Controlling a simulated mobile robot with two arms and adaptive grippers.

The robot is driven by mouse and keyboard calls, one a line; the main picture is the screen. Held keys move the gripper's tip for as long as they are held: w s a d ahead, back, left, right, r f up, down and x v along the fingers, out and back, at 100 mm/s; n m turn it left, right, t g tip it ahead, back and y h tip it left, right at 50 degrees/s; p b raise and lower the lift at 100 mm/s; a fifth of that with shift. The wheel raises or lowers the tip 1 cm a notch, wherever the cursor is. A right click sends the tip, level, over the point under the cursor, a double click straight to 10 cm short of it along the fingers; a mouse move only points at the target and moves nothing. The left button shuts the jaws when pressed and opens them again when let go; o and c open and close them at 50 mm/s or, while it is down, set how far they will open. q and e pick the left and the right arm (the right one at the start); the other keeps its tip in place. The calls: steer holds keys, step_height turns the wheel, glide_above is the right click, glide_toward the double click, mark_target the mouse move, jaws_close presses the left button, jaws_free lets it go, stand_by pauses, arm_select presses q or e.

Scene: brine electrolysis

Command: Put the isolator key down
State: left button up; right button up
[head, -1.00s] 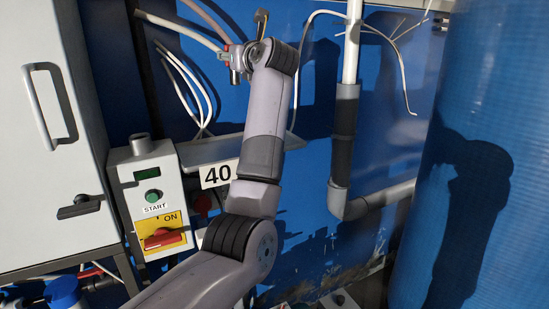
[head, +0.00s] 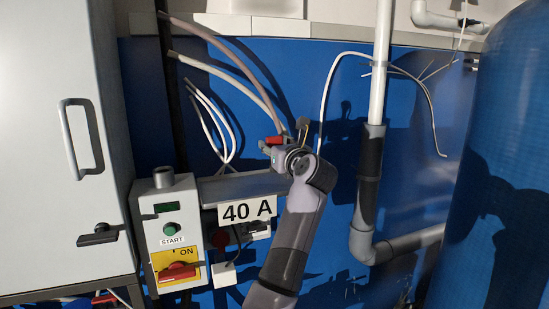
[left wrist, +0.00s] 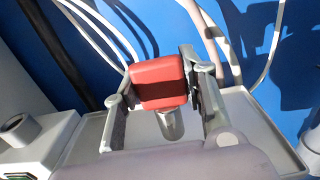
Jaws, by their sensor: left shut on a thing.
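The isolator key shows as a red block (left wrist: 158,82) with a grey metal stem pointing down in the left wrist view. My left gripper (head: 277,148) is shut on the red part, one finger on each side. In the head view only a small red bit of the key (head: 272,141) shows beside the gripper. The key is held over the grey shelf (head: 240,187) on the blue wall; the shelf also shows beneath it in the left wrist view (left wrist: 252,122). I cannot tell the exact gap between stem and shelf. My right gripper is out of view.
Left of the shelf stands a control box (head: 150,215) with a green START button (head: 170,229), a red ON switch (head: 178,272) and a grey round socket (head: 163,177) on top. Loose cables (head: 215,120) hang behind the gripper. A grey pipe (head: 370,190) stands to the right.

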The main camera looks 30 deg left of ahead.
arm_select(q)
step_height(320, 180, down, 4)
steer(key=shift+r+p, duration=0.15)
steer(key=shift+p, duration=0.35)
steer(key=shift+f, duration=0.35)
steer(key=shift+f, duration=0.15)
steer(key=o, duration=1.3)
